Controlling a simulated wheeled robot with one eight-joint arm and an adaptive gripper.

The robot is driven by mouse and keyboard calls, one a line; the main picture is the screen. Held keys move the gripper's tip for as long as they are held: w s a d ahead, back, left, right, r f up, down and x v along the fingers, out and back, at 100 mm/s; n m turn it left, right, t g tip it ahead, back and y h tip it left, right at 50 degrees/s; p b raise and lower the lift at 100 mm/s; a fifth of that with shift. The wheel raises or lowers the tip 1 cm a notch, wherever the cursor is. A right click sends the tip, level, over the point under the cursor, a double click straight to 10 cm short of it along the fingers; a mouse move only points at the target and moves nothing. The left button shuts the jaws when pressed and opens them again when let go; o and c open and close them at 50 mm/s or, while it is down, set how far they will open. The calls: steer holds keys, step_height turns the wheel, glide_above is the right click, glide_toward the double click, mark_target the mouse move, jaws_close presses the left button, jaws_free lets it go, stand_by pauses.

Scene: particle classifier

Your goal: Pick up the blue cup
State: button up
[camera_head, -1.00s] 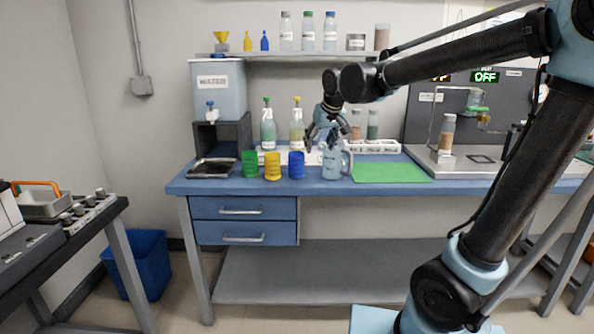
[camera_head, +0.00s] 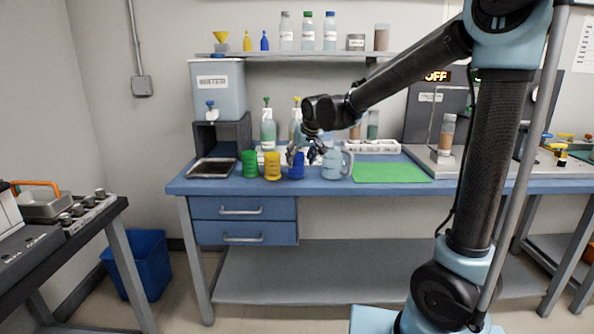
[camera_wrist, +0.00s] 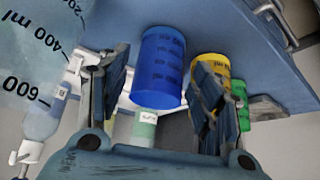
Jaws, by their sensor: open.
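The blue cup (camera_head: 296,167) stands upright on the blue bench, between the yellow cup (camera_head: 272,166) and the clear measuring jug (camera_head: 333,164). My gripper (camera_head: 303,152) is low over the bench at the blue cup and partly covers its top. In the wrist view the blue cup (camera_wrist: 161,68) shows ahead, between the two fingers of my open gripper (camera_wrist: 160,95). I cannot tell whether a finger touches it. The yellow cup (camera_wrist: 212,68) is just beyond the right finger. The measuring jug (camera_wrist: 40,50) is close on the left.
The green cup (camera_head: 250,163) stands left of the yellow cup. A dark tray (camera_head: 212,168) lies farther left. Spray bottles (camera_head: 268,128) stand behind the cups. A green mat (camera_head: 391,173) right of the jug is clear.

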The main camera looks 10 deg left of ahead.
mark_target(296, 168)
steer(key=shift+a+x, duration=0.1)
steer(key=shift+x, duration=1.6)
steer(key=shift+a+x, duration=0.15)
steer(key=shift+x, duration=1.55)
steer(key=shift+w+r, duration=0.15)
steer(key=c, duration=0.7)
